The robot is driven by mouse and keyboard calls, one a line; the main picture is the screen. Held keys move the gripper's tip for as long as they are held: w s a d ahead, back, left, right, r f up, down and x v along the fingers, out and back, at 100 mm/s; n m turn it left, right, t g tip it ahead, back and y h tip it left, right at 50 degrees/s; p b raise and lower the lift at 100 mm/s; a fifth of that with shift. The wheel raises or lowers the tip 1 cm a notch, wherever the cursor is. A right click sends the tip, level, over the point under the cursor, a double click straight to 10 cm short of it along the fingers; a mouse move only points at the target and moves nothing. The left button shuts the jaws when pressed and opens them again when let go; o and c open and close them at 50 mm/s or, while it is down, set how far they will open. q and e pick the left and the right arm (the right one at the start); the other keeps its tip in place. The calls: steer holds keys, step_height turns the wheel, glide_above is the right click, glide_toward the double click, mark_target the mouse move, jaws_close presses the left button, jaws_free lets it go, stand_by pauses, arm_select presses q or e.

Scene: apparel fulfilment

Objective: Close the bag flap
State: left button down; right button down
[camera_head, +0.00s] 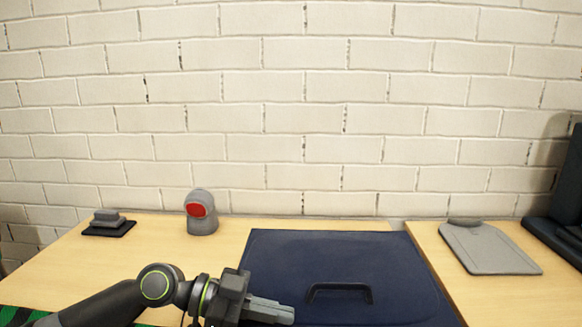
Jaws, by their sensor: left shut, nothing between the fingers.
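A dark blue bag (345,258) lies on the table at the lower middle of the head view. Its top face is broad and flat, with a black handle (339,287) near its front. I cannot tell the flap from the rest of this top face, and the bag's near edge is cut off by the frame. My left gripper (290,314) reaches in from the left, over the bag's near left part. Its fingers are shut and empty, pointing right, to the left of the handle. I cannot tell whether they touch the bag. My right gripper is not in view.
A grey device with a red face (201,211) stands at the back left. A small grey block on a black pad (109,222) lies farther left. A grey clipboard-like plate (488,249) and a dark device (566,205) are on the right. A brick wall (300,120) closes the back.

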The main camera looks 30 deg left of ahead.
arm_select(q)
steer(key=shift+s+f, duration=0.15)
steer(key=shift+f, duration=0.25)
stand_by(0.3)
steer(key=shift+r, duration=0.1)
